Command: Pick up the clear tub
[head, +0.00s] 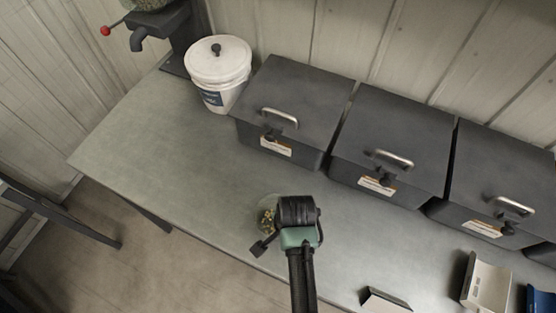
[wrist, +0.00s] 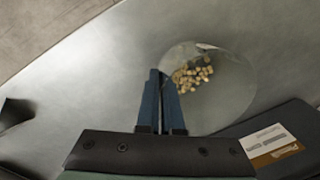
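The clear tub (head: 267,216) is see-through and round, with tan seeds at its bottom. It is at the near edge of the grey-green table in the head view, partly hidden behind my gripper (head: 284,222). In the wrist view the tub (wrist: 225,92) is just right of my blue fingers (wrist: 162,78). The fingers are close together, with only a thin gap, at the tub's left rim. They appear shut on its wall. I cannot tell whether the tub touches the table.
Dark lidded bins (head: 296,95) with handles line the wall. A white lidded bucket (head: 217,75) and a dark machine with a spout (head: 155,35) stand at the back left. Small trays (head: 485,283) are at the lower right. The table's left part is clear.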

